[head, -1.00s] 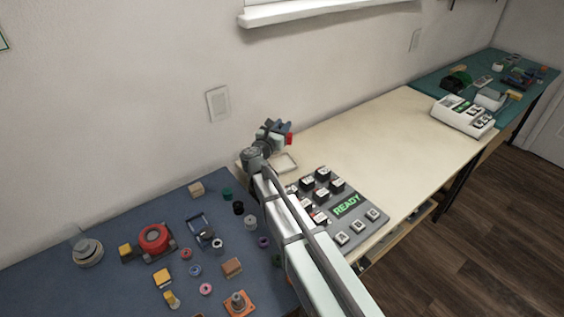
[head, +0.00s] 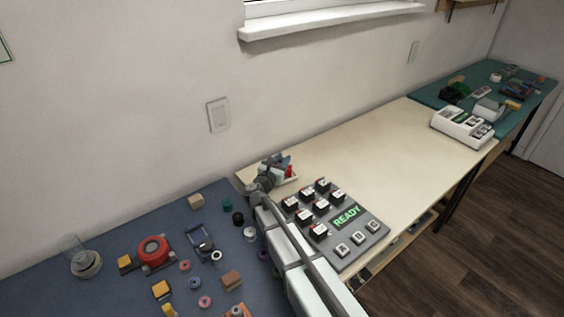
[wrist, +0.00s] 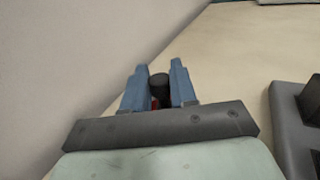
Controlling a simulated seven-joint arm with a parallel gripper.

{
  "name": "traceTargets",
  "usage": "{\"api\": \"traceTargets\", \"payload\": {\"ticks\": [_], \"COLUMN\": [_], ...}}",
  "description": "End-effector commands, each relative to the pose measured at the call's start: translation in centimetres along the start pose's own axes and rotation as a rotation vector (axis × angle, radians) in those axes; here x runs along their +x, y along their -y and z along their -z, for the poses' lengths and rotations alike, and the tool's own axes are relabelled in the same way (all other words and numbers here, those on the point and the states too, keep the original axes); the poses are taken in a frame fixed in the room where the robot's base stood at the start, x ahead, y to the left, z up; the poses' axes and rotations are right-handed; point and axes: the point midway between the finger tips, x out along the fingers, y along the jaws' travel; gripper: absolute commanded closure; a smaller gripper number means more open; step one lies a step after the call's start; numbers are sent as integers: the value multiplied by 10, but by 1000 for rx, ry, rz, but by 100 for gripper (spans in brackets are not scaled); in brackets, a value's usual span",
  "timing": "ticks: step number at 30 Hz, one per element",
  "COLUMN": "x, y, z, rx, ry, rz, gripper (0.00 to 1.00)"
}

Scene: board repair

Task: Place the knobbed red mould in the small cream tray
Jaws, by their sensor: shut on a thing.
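My gripper (head: 281,164) is at the back left corner of the cream table, low over the small cream tray (head: 291,181), most of which it hides. Its blue fingers are shut on the knobbed red mould (head: 290,171), whose red side shows at the fingers. In the wrist view, a dark round knob (wrist: 159,84) stands between the two fingers (wrist: 158,72), with a little red below it. I cannot tell whether the mould touches the tray floor.
A grey keypad (head: 337,226) with several black-and-white keys and a READY display stands just right of my arm. The wall is close behind. A blue mat (head: 110,268) with several small parts lies left. The cream table's middle (head: 370,150) is clear.

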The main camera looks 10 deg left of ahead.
Motion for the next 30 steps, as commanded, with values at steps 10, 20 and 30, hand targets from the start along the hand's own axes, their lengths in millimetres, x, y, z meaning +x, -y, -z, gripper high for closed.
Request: {"api": "traceTargets", "payload": {"ticks": [10, 20, 30], "x": [0, 0, 0], "y": [0, 0, 0], "z": [5, 8, 6], "rx": [1, 1, 1], "ry": [0, 0, 0], "rz": [0, 0, 0], "gripper": [100, 54, 48]}}
